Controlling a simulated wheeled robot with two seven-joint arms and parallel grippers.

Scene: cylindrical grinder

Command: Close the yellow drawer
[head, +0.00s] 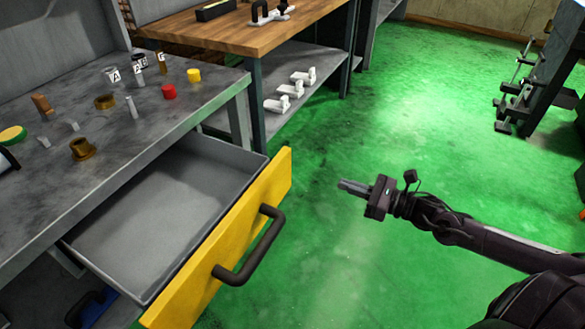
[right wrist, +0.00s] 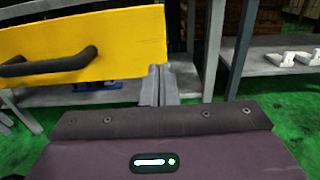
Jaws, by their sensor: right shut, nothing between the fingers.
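The yellow drawer (head: 190,285) is pulled well out from under the grey metal workbench (head: 60,195). Its grey tray inside looks empty, and a black bar handle (head: 252,248) is fixed on its yellow front. My right gripper (head: 343,185) is shut and empty, to the right of the drawer front and apart from it, pointing toward the drawer. In the right wrist view the shut fingers (right wrist: 157,85) show near the right end of the yellow front (right wrist: 105,45), with the handle (right wrist: 50,62) to their left. My left gripper is not in view.
Small parts stand on the workbench, among them a red cylinder (head: 169,92), a yellow one (head: 194,75) and brass pieces. A wooden-topped table (head: 225,30) with white parts on its lower shelf stands behind. The green floor (head: 400,120) right of the drawer is clear.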

